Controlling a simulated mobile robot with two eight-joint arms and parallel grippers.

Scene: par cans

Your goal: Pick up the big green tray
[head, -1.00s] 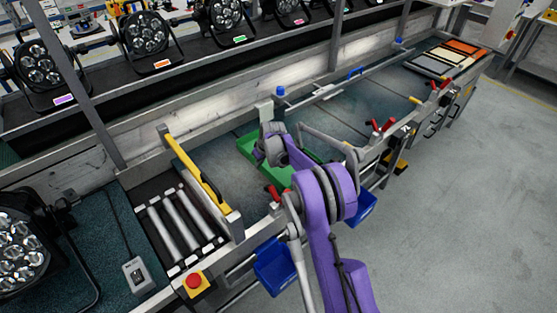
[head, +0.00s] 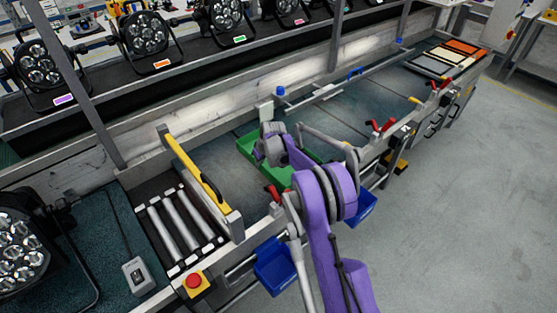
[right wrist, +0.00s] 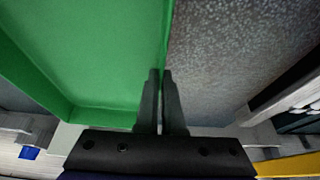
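The big green tray (head: 246,149) lies on the bench's dark surface in the middle of the head view, partly hidden by my purple right arm. In the right wrist view the tray's floor (right wrist: 85,50) fills the left side, and its thin side wall runs up the middle. My right gripper (right wrist: 160,73) has its two fingers close together, one on each side of that wall, shut on the rim. In the head view its fingertips are hidden behind the wrist. My left gripper is not in view.
A yellow-barred gate (head: 197,172) and rollers (head: 178,222) stand left of the tray. Blue bins (head: 272,268) and red-handled clamps (head: 382,125) line the bench's front edge. Several lamps (head: 145,35) stand on the shelf behind. The bench to the right is mostly clear.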

